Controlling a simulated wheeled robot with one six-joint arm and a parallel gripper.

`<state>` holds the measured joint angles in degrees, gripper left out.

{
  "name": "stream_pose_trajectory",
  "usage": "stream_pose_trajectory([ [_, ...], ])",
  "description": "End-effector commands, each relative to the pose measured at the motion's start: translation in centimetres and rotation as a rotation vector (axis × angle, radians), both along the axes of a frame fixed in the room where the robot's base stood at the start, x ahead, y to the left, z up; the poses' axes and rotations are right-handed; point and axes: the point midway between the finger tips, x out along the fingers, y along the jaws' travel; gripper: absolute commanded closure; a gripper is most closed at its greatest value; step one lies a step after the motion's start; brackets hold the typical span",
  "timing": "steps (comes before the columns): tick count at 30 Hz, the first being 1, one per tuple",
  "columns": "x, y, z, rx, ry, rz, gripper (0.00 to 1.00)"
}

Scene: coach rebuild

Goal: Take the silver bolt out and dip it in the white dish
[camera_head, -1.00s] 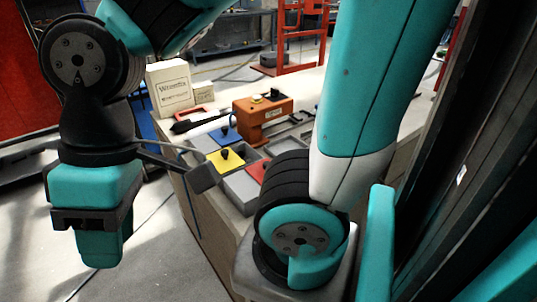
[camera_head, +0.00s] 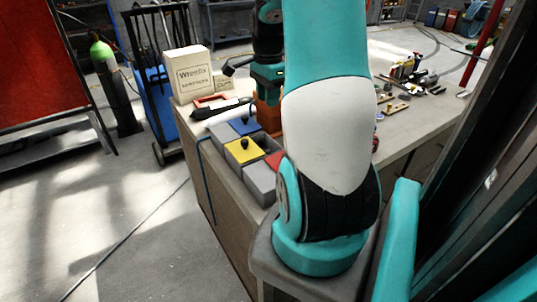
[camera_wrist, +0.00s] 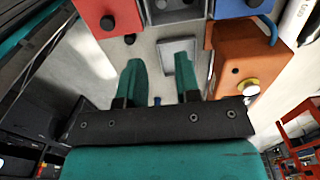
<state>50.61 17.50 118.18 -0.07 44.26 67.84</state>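A grey compartment box (camera_head: 262,181) stands on the bench in the head view, with a yellow lid (camera_head: 240,153), a blue lid (camera_head: 243,125) and a partly hidden red lid (camera_head: 275,159), each in its own place. In the wrist view the red lid (camera_wrist: 107,18) and blue lid (camera_wrist: 236,7) show at the top edge, with open grey compartments between them. My gripper (camera_wrist: 159,68) is open, its teal fingers apart with nothing held. A pale square tray (camera_wrist: 163,49) lies beyond the fingers; I cannot tell whether it is the white dish. I cannot make out the silver bolt.
An orange-brown block (camera_wrist: 238,58) with a yellow-ringed button stands right of my fingers in the wrist view. Loose tools (camera_head: 412,72) lie right. My arm hides the bench's middle.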

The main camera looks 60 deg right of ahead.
Motion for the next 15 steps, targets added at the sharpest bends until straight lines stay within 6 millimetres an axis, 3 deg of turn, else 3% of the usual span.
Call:
stream_pose_trajectory([
  [15,-0.1,0.0,-10.2,0.004,0.005,-0.009,0.69],
])
